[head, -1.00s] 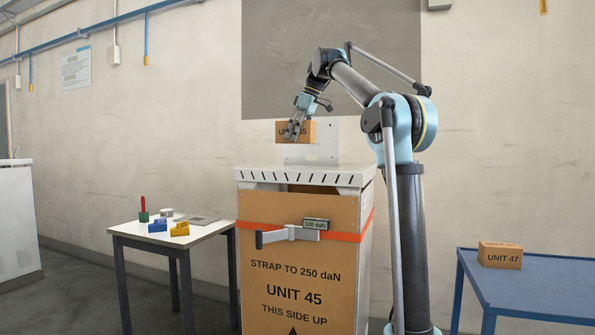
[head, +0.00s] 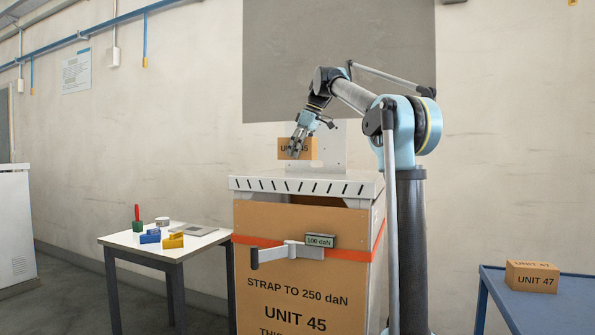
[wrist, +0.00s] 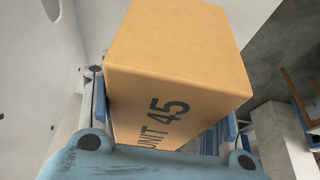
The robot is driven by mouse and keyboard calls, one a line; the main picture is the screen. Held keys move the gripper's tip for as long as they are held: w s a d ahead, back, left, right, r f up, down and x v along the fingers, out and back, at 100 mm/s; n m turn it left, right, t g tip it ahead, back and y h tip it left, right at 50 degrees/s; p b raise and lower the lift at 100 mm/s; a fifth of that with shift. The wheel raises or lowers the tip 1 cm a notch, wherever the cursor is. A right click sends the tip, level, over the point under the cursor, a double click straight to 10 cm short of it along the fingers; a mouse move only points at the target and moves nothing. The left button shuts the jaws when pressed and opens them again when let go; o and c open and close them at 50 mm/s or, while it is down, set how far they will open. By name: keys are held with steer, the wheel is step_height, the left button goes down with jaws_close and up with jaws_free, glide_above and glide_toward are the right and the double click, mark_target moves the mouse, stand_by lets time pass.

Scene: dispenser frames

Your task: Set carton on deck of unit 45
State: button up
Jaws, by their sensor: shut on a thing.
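A small tan carton (head: 308,152), lettered as unit 45, is held in my gripper (head: 298,147) above the slotted white deck (head: 350,187) of the large unit. It fills much of the wrist view (wrist: 180,60), between the fingers, with "UNIT 45" facing the camera. In the head view a small gap seems to lie between carton and deck; contact cannot be told for sure. Below the deck stands the brown unit 45 body (head: 290,283), with an orange strap (head: 350,255) around it. A tensioner handle (head: 285,254) and a display (head: 320,241) reading "100 daN" sit on the strap.
An upright white plate (head: 332,140) rises at the deck's back, close by the carton. A side table (head: 120,238) at left holds blue and yellow blocks and a red-handled tool. A blue table (head: 570,308) at right holds a carton marked unit 47 (head: 531,277).

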steer(key=shift+d+f, duration=0.15)
steer(key=shift+f, duration=2.75)
steer(key=o, duration=1.4)
steer(key=shift+c, duration=0.2)
steer(key=v, duration=1.2)
steer(key=shift+s+r, duration=0.1)
